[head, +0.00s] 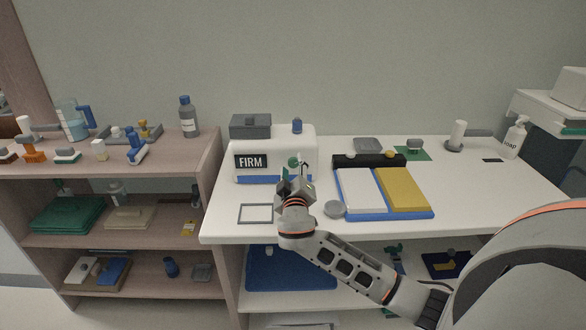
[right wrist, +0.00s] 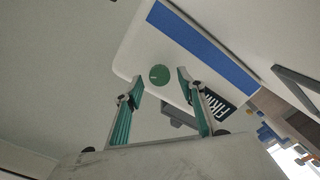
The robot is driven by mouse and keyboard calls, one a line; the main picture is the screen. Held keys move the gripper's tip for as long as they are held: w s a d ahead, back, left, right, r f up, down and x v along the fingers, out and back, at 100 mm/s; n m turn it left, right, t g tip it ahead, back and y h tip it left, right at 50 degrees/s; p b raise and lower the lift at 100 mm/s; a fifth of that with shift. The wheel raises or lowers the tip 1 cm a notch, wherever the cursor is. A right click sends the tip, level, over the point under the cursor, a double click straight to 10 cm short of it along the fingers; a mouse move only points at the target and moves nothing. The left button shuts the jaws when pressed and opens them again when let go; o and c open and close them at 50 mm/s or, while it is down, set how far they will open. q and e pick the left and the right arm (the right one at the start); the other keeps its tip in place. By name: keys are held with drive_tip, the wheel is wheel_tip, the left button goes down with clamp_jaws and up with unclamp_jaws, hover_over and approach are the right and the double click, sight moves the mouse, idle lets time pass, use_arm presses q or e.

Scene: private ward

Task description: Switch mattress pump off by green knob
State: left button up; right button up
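The mattress pump (head: 275,145) is a white box with a blue band and a black FIRM label, standing on the white counter. Its round green knob (head: 293,161) is on the front face, right of the label. The knob shows whole in the right wrist view (right wrist: 159,75), with a small mark on it. My right gripper (head: 296,171) is in front of the pump, close to the knob. In the right wrist view its two green-padded fingers (right wrist: 160,79) are apart, with the knob seen between them and nothing held. I cannot tell any contact. My left gripper is not in view.
A grey box (head: 250,126) and a small blue item (head: 297,126) sit on the pump. A grey-rimmed frame (head: 256,213) and a grey disc (head: 334,209) lie in front. A blue tray (head: 383,214) with white and yellow pads is to the right. Wooden shelves (head: 110,165) stand left.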

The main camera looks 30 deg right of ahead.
drive_tip(key=c, duration=1)
drive_tip(key=shift+c, duration=0.2)
drive_tip(key=n+p, duration=0.3)
drive_tip(key=n, duration=0.2)
drive_tip(key=n+p, duration=0.3)
drive_tip(key=n, duration=0.2)
drive_tip(key=shift+f+n, duration=0.1)
drive_tip(key=shift+n, duration=0.6)
drive_tip(key=shift+f+n, duration=0.1)
drive_tip(key=shift+n, duration=0.3)
